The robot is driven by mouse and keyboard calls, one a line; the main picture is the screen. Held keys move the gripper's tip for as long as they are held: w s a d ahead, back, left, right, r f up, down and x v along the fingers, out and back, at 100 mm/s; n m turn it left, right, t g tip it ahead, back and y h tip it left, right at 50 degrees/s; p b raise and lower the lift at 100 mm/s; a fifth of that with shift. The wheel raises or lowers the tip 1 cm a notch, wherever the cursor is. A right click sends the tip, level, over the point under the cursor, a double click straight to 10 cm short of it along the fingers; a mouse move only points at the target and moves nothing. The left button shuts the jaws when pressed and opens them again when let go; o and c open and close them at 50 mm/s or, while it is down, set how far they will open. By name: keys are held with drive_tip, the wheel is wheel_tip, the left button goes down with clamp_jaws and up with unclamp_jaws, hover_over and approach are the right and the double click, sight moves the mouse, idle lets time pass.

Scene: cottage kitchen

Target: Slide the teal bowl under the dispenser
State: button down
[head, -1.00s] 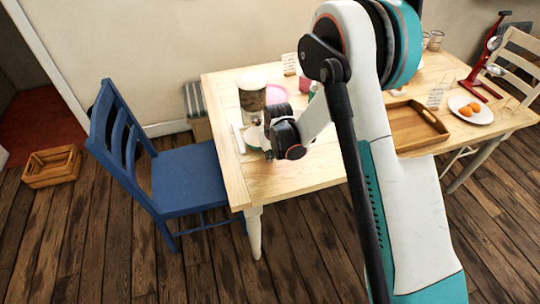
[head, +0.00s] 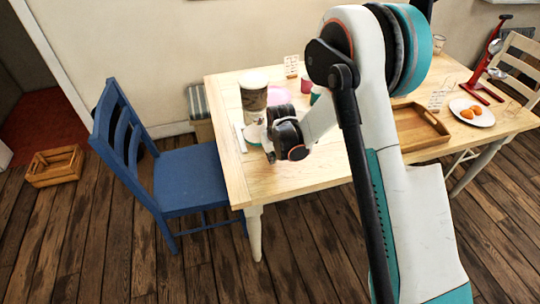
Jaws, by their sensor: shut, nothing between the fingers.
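The dispenser (head: 254,96), a brownish cylinder with a white top, stands upright near the left end of the wooden table. A small teal and pale shape (head: 253,133), likely the teal bowl, shows just in front of the dispenser's foot. It is mostly hidden by my wrist, so I cannot tell how far under the dispenser it is. My gripper (head: 269,154) is low over the table, shut and empty, right beside the front of that shape. I cannot tell whether it touches it.
A pink dish (head: 280,95), a red cup (head: 306,82) and a green cup (head: 315,95) stand right of the dispenser. A wooden tray (head: 420,126) and a plate of oranges (head: 472,112) lie farther right. A blue chair (head: 180,180) stands left. The table's front left is clear.

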drive_tip(key=p+v, duration=0.3)
drive_tip(key=v, duration=0.7)
drive_tip(key=shift+s, duration=0.15)
drive_tip(key=shift+d, duration=0.1)
